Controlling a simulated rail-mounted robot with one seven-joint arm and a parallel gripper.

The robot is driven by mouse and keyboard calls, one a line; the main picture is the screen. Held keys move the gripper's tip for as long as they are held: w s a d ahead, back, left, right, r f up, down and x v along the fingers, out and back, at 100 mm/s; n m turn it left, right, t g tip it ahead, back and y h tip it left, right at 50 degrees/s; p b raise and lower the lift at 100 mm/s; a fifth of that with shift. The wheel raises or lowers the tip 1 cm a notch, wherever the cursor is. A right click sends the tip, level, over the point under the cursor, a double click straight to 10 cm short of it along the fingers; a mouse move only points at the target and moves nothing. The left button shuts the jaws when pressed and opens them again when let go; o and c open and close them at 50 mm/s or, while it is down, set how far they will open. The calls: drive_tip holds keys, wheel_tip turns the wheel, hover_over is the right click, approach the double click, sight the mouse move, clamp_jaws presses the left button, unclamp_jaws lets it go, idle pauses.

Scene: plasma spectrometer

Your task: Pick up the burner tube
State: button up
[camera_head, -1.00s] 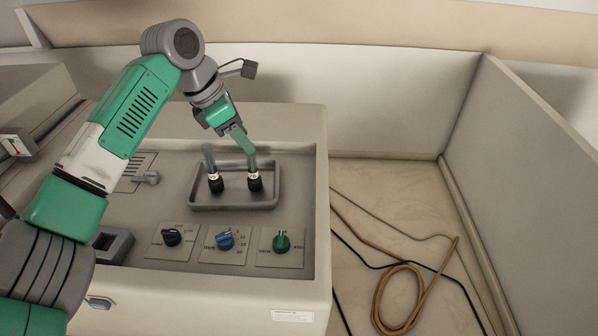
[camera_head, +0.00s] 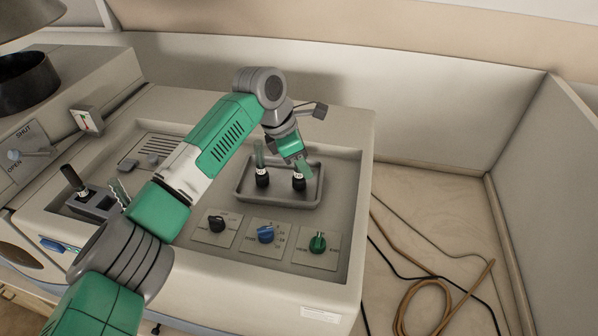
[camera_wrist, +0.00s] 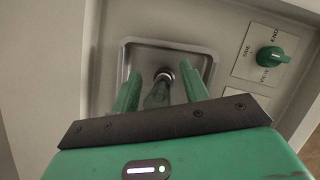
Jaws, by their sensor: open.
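Two slim greenish tubes with black, white-banded lower ends stand upright in a shallow grey tray (camera_head: 243,197). The left tube (camera_head: 260,163) stands free. My gripper (camera_head: 301,164) is at the right tube (camera_head: 298,183), pointing down over its upper part. In the wrist view my gripper (camera_wrist: 160,76) is open, with one green finger on each side of a tube (camera_wrist: 157,95), and the tray (camera_wrist: 127,60) lies beyond. I cannot tell whether the fingers touch the glass. The two tubes look alike, and no label names either.
Three knobs, black (camera_head: 217,223), blue (camera_head: 265,234) and green (camera_head: 318,243), sit in front of the tray. A holder (camera_head: 88,207) with a black-handled piece and a spiral tube (camera_head: 119,191) is at left. A SHUT/OPEN lever (camera_head: 15,156) is farther left. Cables (camera_head: 425,295) lie on the right.

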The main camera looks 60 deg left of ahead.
clamp_jaws()
drive_tip(key=shift+r, duration=0.1)
drive_tip(key=shift+r+b, duration=0.5)
wheel_tip(320, 180, up, 2)
drive_tip(key=shift+r+b, duration=0.15)
drive_tip(key=shift+b, duration=0.5)
drive_tip(key=s+a+r+b, duration=0.1)
drive_tip(key=s+b, duration=0.4)
drive_tip(key=s, duration=1.1)
drive_tip(key=shift+a+r, duration=0.15)
drive_tip(key=shift+r, duration=0.15)
